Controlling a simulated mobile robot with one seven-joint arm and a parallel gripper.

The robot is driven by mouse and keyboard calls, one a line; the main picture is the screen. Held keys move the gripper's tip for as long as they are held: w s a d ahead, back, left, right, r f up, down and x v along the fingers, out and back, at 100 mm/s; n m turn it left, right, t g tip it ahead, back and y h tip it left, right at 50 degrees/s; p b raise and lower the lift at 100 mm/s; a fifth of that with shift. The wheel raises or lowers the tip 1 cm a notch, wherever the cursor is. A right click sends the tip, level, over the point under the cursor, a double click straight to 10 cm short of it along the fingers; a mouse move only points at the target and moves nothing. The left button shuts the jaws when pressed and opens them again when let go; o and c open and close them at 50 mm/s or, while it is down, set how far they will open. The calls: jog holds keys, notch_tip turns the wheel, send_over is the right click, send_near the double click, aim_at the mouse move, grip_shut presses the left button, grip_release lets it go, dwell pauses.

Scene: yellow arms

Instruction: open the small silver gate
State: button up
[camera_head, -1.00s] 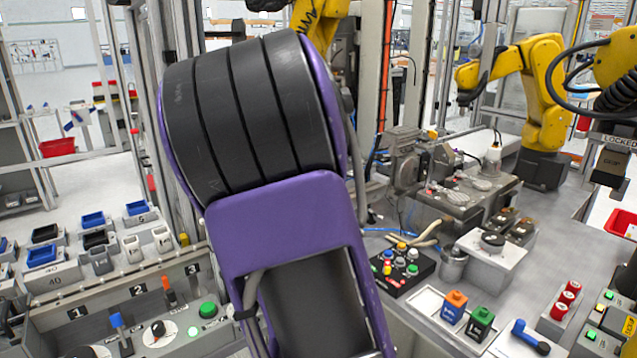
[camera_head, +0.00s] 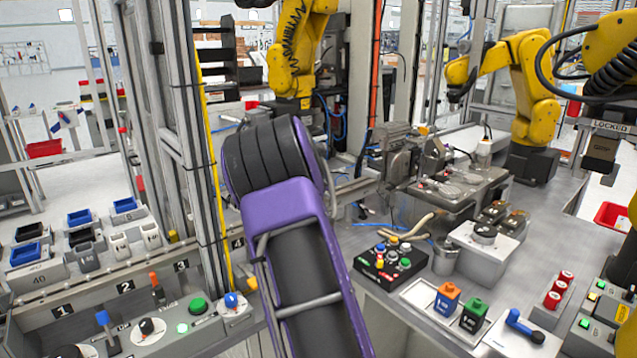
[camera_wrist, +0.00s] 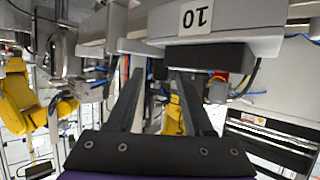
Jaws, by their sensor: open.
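My gripper (camera_wrist: 158,82) shows in the wrist view with two dark, parallel fingers apart and nothing visible between them. In the head view my purple and black arm hides it. A grey metal bar (camera_head: 362,190) runs beside my arm toward a machine vise in the head view. I cannot tell which of these metal parts, if any, is the small silver gate.
A tall metal post (camera_head: 182,120) stands close to the left of my arm. A control panel (camera_head: 215,322) with knobs and levers lies at front left. A black button box (camera_head: 392,264) and a grey cup (camera_head: 446,258) stand to the right. Yellow robot arms (camera_head: 535,85) stand behind.

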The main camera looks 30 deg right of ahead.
jog(key=shift+w+d+f, duration=0.25)
jog(key=shift+w+d, duration=0.1)
jog(key=shift+w, duration=0.1)
grip_shut()
dwell(1.2)
